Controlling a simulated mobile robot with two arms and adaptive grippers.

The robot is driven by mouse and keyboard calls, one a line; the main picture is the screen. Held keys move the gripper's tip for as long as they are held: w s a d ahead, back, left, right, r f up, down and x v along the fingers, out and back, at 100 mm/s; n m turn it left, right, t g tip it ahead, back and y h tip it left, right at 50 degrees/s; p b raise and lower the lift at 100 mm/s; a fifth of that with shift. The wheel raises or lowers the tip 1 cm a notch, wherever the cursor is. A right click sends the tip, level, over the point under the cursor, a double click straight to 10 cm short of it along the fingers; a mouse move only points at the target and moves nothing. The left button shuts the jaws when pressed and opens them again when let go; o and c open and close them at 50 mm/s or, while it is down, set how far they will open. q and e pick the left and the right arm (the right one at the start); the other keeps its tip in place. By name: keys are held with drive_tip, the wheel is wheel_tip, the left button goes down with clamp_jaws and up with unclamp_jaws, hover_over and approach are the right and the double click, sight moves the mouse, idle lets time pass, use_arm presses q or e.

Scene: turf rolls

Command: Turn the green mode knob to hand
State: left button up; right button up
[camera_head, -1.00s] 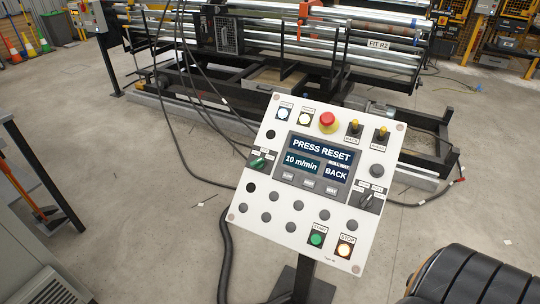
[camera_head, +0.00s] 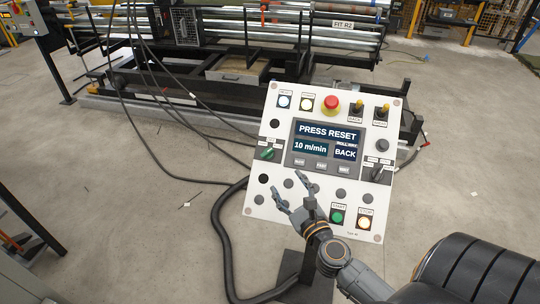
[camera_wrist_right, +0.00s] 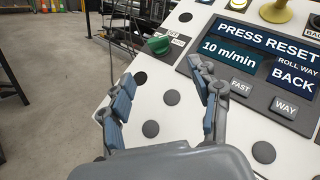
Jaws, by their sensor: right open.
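The green mode knob (camera_head: 267,154) sits at the left edge of the white control panel (camera_head: 262,210), left of the display. It also shows in the right wrist view (camera_wrist_right: 158,44), beyond the fingertips and near the panel's left edge; its label is partly readable there. My right gripper (camera_head: 292,188) is open and empty in front of the panel's lower left part, below the knob and apart from it. In the right wrist view my right gripper (camera_wrist_right: 162,85) has its fingers spread, with the knob ahead between them. My left gripper is not in view.
The display (camera_head: 326,146) reads PRESS RESET. A red mushroom button (camera_head: 331,103) and yellow-tipped switches stand along the panel's top. A black selector (camera_head: 377,174) is at the right, with green and lit buttons below. A thick black hose (camera_head: 217,230) runs left of the panel.

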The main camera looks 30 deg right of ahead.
sight(268, 154)
drive_tip(key=p+x, duration=0.1)
drive_tip(key=x, duration=1.2)
drive_tip(key=shift+w+a, duration=0.1)
drive_tip(key=shift+a, duration=0.05)
